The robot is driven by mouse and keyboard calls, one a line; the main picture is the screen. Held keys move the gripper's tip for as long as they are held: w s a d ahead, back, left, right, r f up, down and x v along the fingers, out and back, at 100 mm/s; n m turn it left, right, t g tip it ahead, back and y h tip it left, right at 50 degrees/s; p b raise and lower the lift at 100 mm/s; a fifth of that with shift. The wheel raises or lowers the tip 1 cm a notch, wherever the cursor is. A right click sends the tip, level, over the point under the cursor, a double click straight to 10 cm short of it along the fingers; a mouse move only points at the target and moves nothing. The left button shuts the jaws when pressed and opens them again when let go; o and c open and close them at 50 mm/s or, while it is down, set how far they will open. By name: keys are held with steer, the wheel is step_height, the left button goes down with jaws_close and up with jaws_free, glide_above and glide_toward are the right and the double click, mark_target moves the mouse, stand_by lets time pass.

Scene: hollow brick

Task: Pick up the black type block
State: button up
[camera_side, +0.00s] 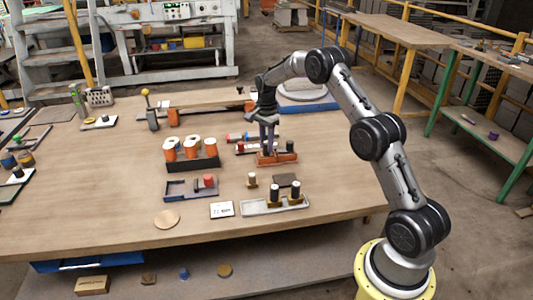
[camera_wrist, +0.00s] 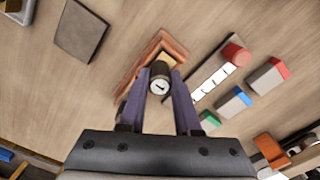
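The black type block (camera_wrist: 159,82) is a dark cylinder with a pale, marked end face. In the wrist view it is between the two purple fingers of my gripper (camera_wrist: 162,77), above or in a reddish-brown holder (camera_wrist: 172,42). Any gap between fingers and block is too small to tell, so I cannot say whether they grip it. In the side view my gripper (camera_side: 267,150) points down at the holder (camera_side: 277,159). A dark upright piece (camera_side: 290,146) shows at the holder's right end there.
A strip with a red cylinder (camera_wrist: 235,54) lies close beside the holder, near small coloured blocks (camera_wrist: 236,101). A dark square plate (camera_wrist: 81,31) lies flat nearby. A black tray of orange spools (camera_side: 193,162) stands to the left. The table front left is mostly clear.

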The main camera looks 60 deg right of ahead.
jaws_close()
steer(key=shift+r, duration=0.15)
